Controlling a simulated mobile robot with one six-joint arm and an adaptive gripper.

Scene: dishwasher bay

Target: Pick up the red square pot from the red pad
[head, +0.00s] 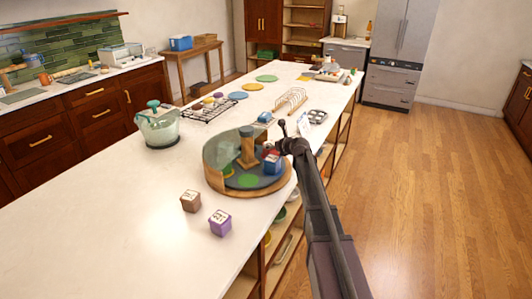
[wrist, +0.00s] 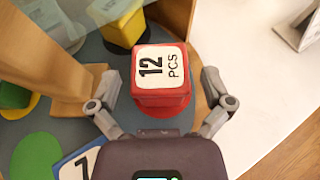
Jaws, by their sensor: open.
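The red square pot (wrist: 160,92), with a white lid marked "12 PCS", stands upright on the red pad (wrist: 165,111) in the wrist view. Only the pad's near edge shows. In the head view a small part of the red pot (head: 275,154) shows beside a blue pot and close to my gripper (head: 281,148). In the wrist view my gripper (wrist: 159,85) is open and empty, with one finger on each side of the pot's near part. A gap shows between each finger and the pot.
The round turntable (head: 219,184) has a curved clear wall, a wooden divider and a central post (head: 246,148). A yellow pot (wrist: 124,25) and a blue pot marked 7 (wrist: 77,166) stand near the red pot.

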